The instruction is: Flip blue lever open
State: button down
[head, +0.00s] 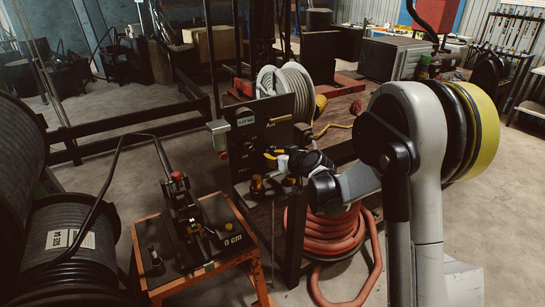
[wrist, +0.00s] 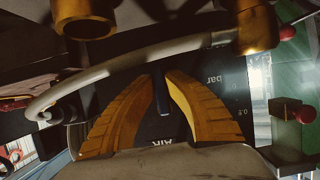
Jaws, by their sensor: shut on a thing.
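The blue lever (wrist: 161,98) shows in the wrist view as a narrow dark-blue strip in front of the dark panel. My gripper (wrist: 163,80) has its two yellow ribbed fingers on either side of it, shut on it near the tips. In the head view my gripper (head: 270,154) is at the front of the dark upright panel (head: 245,125), and the lever is hidden or too small to make out there. How far the lever is turned is hard to tell.
A pale curved hose (wrist: 120,68) and brass fittings (wrist: 85,20) lie close to my fingers. Red-tipped parts (wrist: 300,112) stand at the right of the wrist view.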

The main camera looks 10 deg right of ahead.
jog(key=c, duration=1.4)
grip_release()
jog(key=v, duration=1.2)
jog(key=shift+r, duration=0.1)
